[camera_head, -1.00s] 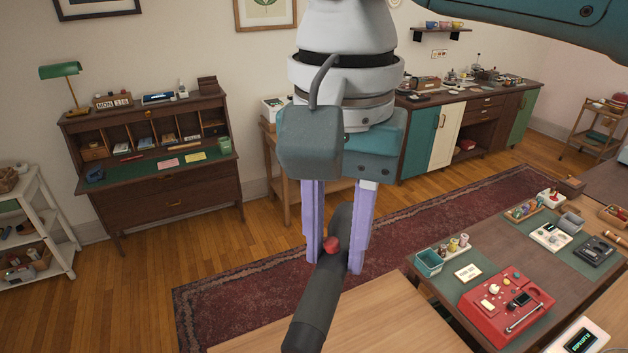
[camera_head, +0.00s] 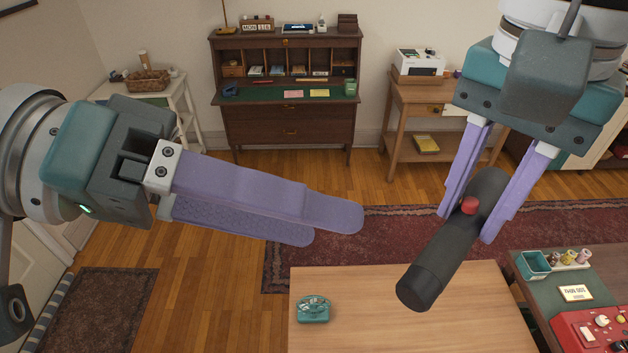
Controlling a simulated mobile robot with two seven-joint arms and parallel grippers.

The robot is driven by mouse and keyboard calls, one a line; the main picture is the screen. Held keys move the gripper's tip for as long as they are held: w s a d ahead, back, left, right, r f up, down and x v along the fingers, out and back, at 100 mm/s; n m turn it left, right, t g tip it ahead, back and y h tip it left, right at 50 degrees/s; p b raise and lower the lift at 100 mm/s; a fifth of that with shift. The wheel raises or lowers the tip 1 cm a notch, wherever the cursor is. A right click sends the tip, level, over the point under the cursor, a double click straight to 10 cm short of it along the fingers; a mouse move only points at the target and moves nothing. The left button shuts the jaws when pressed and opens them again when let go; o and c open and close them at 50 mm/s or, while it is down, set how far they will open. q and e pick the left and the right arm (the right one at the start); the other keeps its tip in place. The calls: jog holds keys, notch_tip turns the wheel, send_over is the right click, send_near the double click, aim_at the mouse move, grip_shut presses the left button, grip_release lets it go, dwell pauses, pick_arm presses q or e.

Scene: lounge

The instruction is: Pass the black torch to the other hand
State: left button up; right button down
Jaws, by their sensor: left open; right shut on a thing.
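The black torch (camera_head: 442,255) with a red button hangs tilted in the air above the wooden table, its near end pointing down and to the left. My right gripper (camera_head: 464,226) comes from the upper right and is shut on the torch around its middle, with a purple finger on each side. My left gripper (camera_head: 335,226) comes in from the left, with its purple fingers pointing right. It is open and empty, and its fingertips are apart from the torch, to its left.
A light wooden table (camera_head: 375,318) lies below, with a small teal object (camera_head: 312,309) on it. A dark table with a teal box (camera_head: 532,265) and a red device (camera_head: 598,332) is at the lower right. A desk (camera_head: 285,125) stands at the back.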

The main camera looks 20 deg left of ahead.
aim_at(439, 244)
pick_arm(q)
jog(key=x, duration=1.2)
jog(key=shift+w+d+r, duration=0.1)
jog(key=shift+d+r, duration=0.05)
jog(key=shift+r, duration=0.25)
jog(key=c, duration=0.7)
jog(key=shift+d+r+h, duration=0.1)
jog(key=shift+r+h, duration=0.05)
jog(key=shift+h, duration=0.15)
grip_shut()
pick_arm(e)
jog(key=c, duration=0.9)
grip_release()
jog(key=o, duration=0.4)
jog(key=shift+r, duration=0.1)
